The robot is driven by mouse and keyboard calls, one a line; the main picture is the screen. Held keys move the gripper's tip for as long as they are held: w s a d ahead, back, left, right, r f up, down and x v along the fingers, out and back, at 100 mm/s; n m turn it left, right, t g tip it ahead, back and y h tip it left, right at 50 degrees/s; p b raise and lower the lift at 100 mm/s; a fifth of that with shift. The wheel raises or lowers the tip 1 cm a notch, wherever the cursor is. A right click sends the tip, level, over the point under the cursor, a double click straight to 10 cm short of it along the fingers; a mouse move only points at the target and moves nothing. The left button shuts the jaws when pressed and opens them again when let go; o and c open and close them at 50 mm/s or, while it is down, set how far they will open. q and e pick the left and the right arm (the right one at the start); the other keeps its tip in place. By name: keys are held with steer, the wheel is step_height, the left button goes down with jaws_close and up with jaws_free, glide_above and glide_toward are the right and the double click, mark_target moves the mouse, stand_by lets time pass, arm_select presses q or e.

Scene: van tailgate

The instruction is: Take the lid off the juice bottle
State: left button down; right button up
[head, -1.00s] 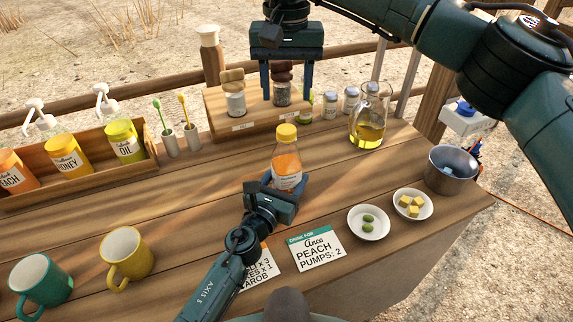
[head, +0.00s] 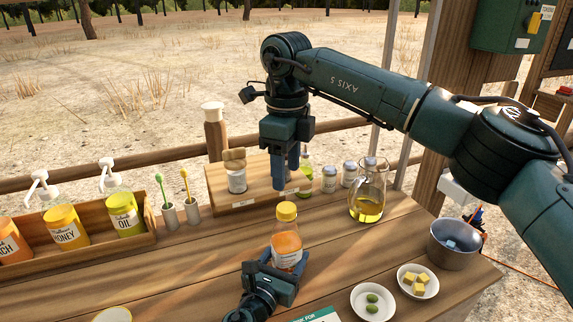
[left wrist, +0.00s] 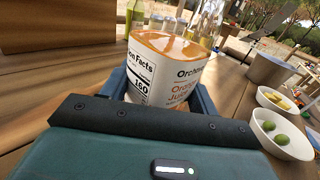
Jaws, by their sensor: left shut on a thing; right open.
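The juice bottle (head: 287,245), clear with orange juice and a white label, stands upright on the wooden counter. Its yellow lid (head: 287,211) is on top. My left gripper (head: 283,264) is shut around the bottle's lower body. The left wrist view shows the bottle (left wrist: 165,65) between the fingers, its label facing the camera and its lid out of frame. My right gripper (head: 287,182) points down, open and empty, above and behind the lid in the picture. Its fingers nearly overlap from this angle, and the gap to the lid is hard to judge.
Behind stands a wooden riser (head: 220,195) with jars. A glass oil jug (head: 367,200) is to the right, with a metal pot (head: 453,243) and two small bowls nearer the front. A pump-bottle crate (head: 88,250) is at left. The counter left of the bottle is clear.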

mark_target(286, 207)
steer(key=m, duration=1.5)
steer(key=shift+m, duration=0.3)
steer(key=m, duration=0.8)
steer(key=shift+m, duration=0.3)
steer(key=m, duration=0.6)
steer(key=shift+m, duration=0.4)
steer(key=shift+f, duration=4)
